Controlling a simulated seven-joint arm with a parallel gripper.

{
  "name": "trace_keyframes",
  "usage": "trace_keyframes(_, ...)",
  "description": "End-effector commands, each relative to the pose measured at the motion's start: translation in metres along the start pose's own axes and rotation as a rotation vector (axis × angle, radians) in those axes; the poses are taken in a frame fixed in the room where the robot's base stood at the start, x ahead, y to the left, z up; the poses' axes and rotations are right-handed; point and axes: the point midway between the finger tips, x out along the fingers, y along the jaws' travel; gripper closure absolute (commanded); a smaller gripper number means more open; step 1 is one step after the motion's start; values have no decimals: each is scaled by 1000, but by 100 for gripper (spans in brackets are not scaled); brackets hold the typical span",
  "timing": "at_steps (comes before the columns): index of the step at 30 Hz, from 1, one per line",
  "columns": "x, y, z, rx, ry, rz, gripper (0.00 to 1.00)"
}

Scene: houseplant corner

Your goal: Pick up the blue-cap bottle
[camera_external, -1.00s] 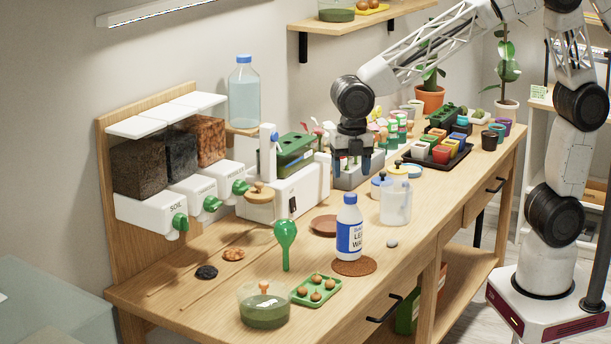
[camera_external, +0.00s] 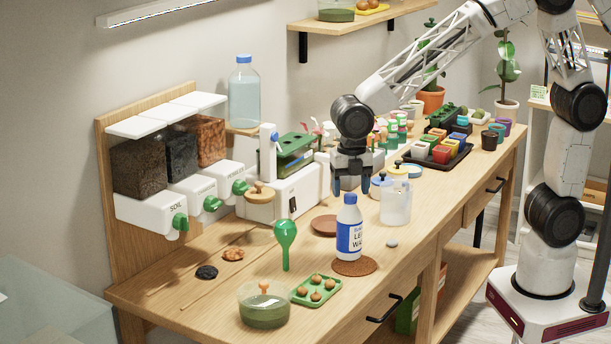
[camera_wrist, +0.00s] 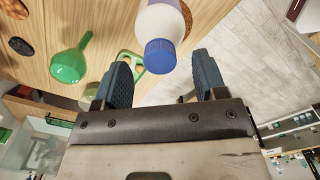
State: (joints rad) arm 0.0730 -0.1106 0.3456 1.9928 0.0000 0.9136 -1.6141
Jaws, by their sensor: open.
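The blue-cap bottle (camera_external: 350,233), white with a blue label, stands upright on a round brown mat (camera_external: 354,267) near the front edge of the bench. In the wrist view its blue cap (camera_wrist: 160,56) lies just beyond the gap between my fingertips, with the white body (camera_wrist: 158,24) behind it. My gripper (camera_external: 350,188) points downward just above the bottle in the external view. It is open and empty, with its two blue fingers (camera_wrist: 161,75) apart. I cannot tell exactly how far the fingers are from the cap.
A green bulb-shaped tool (camera_external: 285,236) and a green tray of small brown balls (camera_external: 316,290) are left of the bottle. A translucent jug (camera_external: 396,204) stands behind right. A taller clear bottle with a blue cap (camera_external: 244,97) stands by the soil dispensers (camera_external: 150,212).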

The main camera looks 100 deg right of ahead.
Motion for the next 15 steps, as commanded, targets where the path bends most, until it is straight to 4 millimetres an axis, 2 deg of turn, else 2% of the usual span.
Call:
trace_keyframes(6,22,0,0,0,0,-1,35)
trace_keyframes(15,27,0,0,0,0,0,35)
